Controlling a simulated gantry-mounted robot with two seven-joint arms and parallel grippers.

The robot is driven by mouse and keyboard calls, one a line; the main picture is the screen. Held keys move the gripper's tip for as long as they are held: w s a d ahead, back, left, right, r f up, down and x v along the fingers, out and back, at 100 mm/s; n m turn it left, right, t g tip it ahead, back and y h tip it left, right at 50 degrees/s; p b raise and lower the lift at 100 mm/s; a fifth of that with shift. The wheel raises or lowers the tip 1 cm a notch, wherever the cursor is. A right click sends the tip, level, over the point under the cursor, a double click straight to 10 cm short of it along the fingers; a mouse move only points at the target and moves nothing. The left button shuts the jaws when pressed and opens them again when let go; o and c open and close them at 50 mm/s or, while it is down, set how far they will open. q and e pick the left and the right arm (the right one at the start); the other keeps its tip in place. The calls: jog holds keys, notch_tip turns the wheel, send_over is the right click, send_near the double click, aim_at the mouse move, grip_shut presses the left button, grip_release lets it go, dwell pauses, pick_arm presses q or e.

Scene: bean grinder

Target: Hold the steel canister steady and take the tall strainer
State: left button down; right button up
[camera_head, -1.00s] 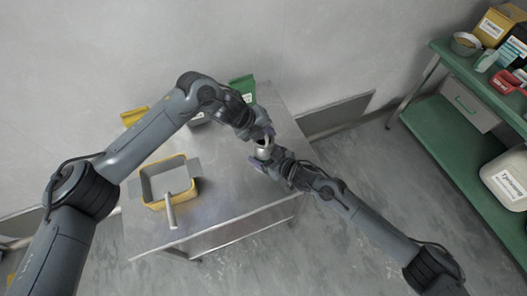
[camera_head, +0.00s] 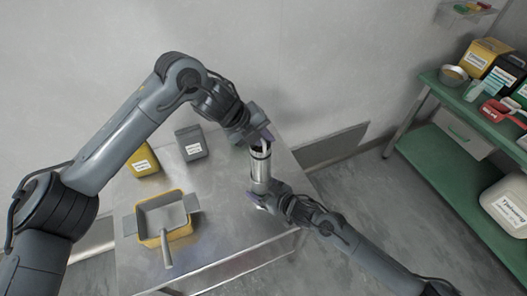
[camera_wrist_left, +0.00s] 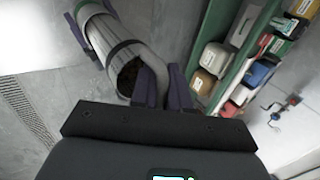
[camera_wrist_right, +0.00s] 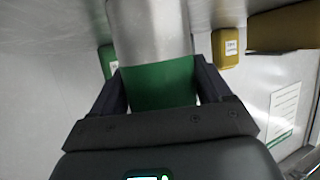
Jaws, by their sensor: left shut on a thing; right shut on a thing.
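The steel canister (camera_head: 262,175) stands upright at the right side of the metal table, with a green lower part (camera_wrist_right: 160,85) in the right wrist view. My right gripper (camera_head: 264,203) is shut on that lower part. A steel tube, seemingly the tall strainer (camera_head: 260,146), shows above a dark band at the canister's top. My left gripper (camera_head: 264,137) is shut on its rim. In the left wrist view the strainer (camera_wrist_left: 143,53) has an open mouth with dark brown contents, and one finger is inside the rim. How far it reaches inside the canister is hidden.
A yellow-rimmed tray (camera_head: 150,236) with a handled scoop sits left on the table (camera_head: 215,215). A yellow tin (camera_head: 143,158) and a grey tin (camera_head: 190,143) stand behind it. A green shelf (camera_head: 440,120) with containers is at the right. The table between tray and canister is clear.

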pick_arm(q)
jog(key=shift+r, duration=2.5)
pick_arm(e)
jog(key=o, duration=1.2)
jog(key=shift+c, duration=0.2)
